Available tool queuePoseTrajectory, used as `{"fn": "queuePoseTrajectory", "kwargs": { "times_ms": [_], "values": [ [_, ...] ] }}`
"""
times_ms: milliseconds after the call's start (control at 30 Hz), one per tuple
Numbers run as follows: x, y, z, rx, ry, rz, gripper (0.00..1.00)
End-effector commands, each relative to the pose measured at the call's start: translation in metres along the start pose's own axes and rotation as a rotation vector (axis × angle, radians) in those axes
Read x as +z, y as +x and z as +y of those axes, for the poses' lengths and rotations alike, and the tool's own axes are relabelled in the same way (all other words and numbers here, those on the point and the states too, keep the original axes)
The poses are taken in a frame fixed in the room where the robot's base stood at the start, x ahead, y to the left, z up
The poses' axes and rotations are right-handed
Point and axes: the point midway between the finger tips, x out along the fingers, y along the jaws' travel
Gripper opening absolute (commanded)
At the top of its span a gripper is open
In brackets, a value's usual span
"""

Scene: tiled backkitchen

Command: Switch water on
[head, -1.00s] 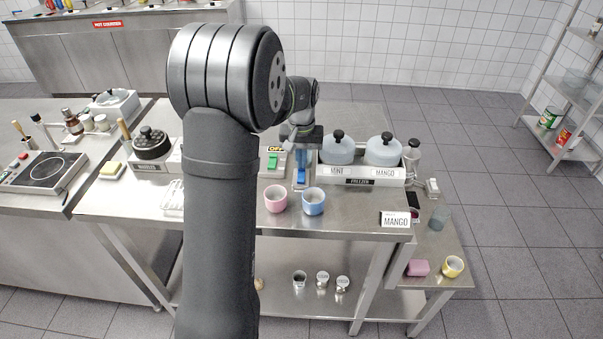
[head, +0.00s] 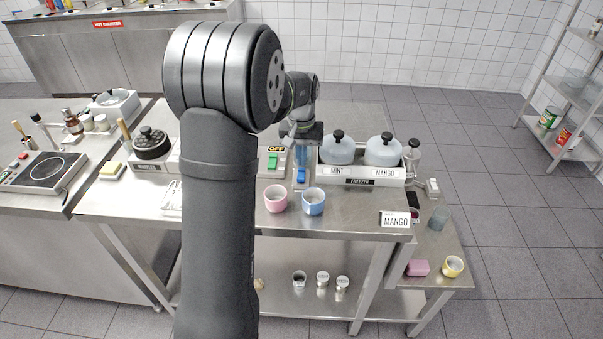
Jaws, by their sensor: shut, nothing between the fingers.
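A small panel on the counter carries a green switch (head: 272,162) under a sign (head: 275,149) reading OFF. To its right, a blue switch-like part (head: 300,177) sits on a pale base. Which of them belongs to the water is not readable. My gripper (head: 302,160) is shut and empty, pointing down directly over or behind the blue part. The fingertips are small and partly merge with the blue behind them, so I cannot tell whether they touch it.
A pink cup (head: 276,198) and a blue cup (head: 313,201) stand just in front of the switches. A MANGO sign (head: 395,219) stands at the front right edge.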

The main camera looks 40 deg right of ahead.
Motion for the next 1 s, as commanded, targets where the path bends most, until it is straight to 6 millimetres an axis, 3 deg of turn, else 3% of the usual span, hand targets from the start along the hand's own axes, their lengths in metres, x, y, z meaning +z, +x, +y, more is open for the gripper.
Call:
{"fn": "queuePoseTrajectory", "kwargs": {
  "times_ms": [600,1000],
  "values": [
    [0.000,-0.047,0.000,0.000,0.000,0.001,0.00],
    [0.000,-0.048,0.000,0.000,0.000,0.000,0.00]
  ]
}}
